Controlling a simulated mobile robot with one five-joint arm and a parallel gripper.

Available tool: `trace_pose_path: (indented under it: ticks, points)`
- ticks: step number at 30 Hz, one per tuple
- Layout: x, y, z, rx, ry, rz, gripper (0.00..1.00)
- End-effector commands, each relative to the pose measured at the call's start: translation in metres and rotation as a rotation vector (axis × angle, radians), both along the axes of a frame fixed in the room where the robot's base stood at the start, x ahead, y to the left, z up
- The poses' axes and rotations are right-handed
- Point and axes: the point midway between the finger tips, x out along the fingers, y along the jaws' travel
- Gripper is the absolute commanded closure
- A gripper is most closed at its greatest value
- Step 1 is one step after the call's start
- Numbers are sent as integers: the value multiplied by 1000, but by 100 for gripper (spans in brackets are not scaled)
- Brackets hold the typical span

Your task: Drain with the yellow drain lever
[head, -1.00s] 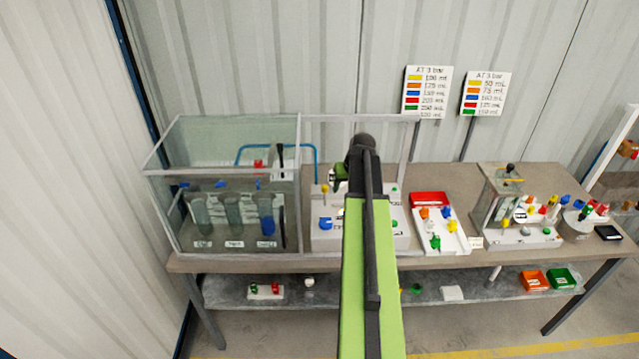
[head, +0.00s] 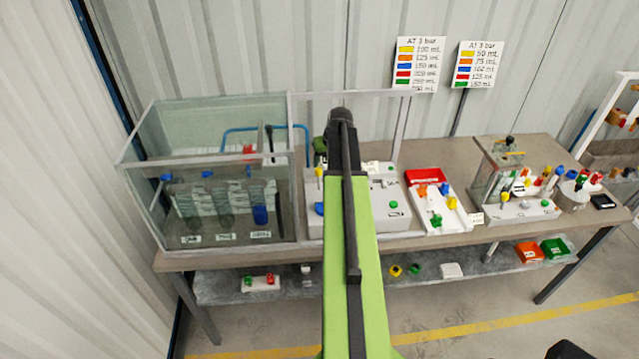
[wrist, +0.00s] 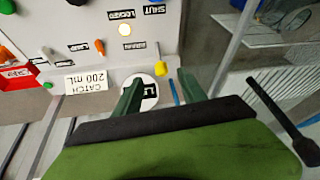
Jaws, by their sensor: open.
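The yellow drain lever (head: 319,173) stands at the left end of the white pump base (head: 394,226), beside the glass tank. In the wrist view its yellow tip (wrist: 161,69) shows on a thin pale stem, just beyond my fingertips and roughly between them. My gripper (wrist: 162,84) is open, its two dark green fingers apart with nothing held. Labels in the wrist view appear upside down; a round white label (wrist: 148,98) shows between the fingers.
The glass tank (head: 140,205) stands left of the pump base. A white tray (head: 424,208) with coloured caps and a red bin (head: 426,176) lie to the right. A second rig (head: 515,210) is farther right. A CATCH 200 mL card (wrist: 87,83) shows in the wrist view.

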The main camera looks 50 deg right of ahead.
Motion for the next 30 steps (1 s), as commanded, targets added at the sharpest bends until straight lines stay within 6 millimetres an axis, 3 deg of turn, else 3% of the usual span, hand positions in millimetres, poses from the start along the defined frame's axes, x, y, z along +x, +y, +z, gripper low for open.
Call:
trace_pose_path:
  ticks: [1, 15, 26, 30]
  points:
    - [5, -2, -22, 0, 0, 1, 51]
    - [40, -16, -110, 0, 0, -1, 51]
    - [44, -17, -112, 0, 0, -2, 51]
    - [43, -18, -112, 0, 0, -2, 70]
